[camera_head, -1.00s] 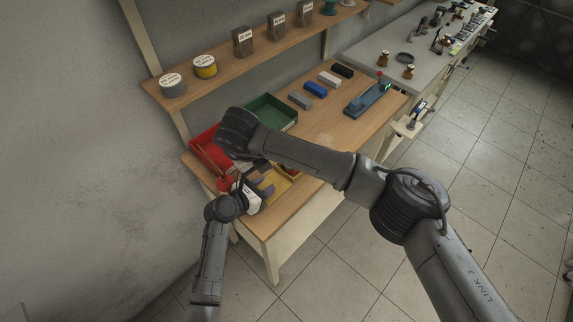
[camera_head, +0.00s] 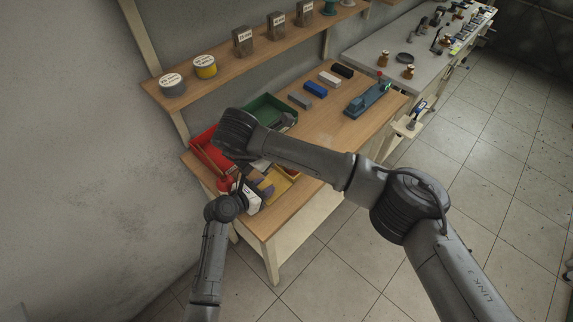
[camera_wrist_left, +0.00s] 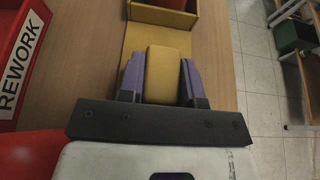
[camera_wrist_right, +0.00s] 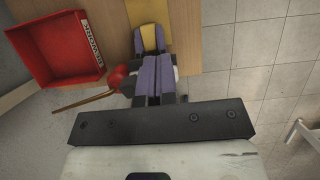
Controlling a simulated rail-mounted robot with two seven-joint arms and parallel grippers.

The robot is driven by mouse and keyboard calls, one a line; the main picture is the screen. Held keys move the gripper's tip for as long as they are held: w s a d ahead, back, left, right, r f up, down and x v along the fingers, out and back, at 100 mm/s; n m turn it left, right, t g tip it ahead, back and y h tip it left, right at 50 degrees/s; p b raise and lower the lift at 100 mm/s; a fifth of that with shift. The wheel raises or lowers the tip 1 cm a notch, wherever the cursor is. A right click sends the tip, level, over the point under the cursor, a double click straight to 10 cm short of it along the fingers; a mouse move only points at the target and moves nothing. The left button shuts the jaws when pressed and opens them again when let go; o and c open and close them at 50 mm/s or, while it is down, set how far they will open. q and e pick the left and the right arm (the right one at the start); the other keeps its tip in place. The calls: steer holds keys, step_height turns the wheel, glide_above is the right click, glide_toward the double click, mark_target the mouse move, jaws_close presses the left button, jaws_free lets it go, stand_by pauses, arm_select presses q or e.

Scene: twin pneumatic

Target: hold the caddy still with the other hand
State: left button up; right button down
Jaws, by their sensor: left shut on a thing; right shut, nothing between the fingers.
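The yellow caddy (camera_head: 287,171) sits near the front left corner of the wooden bench; its yellow wall also shows at the top of the left wrist view (camera_wrist_left: 165,17). My left gripper (camera_head: 266,186) is shut with its purple fingers on either side of a yellow block-like part (camera_wrist_left: 163,72) at the caddy's near side. I cannot tell whether this part is its handle. My right gripper (camera_wrist_right: 153,66) is shut and empty, just beside and above the left gripper. In the head view my right wrist covers part of the caddy.
A red bin (camera_wrist_right: 58,82) marked REWORK lies left of the caddy. A red object with a thin brown stick (camera_wrist_right: 85,101) is close to my grippers. A green bin (camera_head: 283,123), several small blocks and a blue-green fixture (camera_head: 367,99) are further back. Bench space lies between.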

steer(key=shift+f, duration=0.1)
stand_by(0.3)
steer(key=w+d+f, duration=0.5)
steer(key=f, duration=0.4)
steer(key=shift+w+d, duration=0.15)
steer(key=shift+d, duration=0.2)
steer(key=shift+d, duration=0.1)
steer(key=w+d+n+t+y, duration=0.1)
steer(key=w+d+n+y, duration=0.3)
steer(key=d+n, duration=0.8)
steer(key=shift+w+n+y, duration=0.4)
steer(key=shift+w+n, duration=0.05)
steer(key=shift+n, duration=0.25)
stand_by(0.4)
steer(key=shift+a+f, duration=0.1)
steer(key=shift+a, duration=0.2)
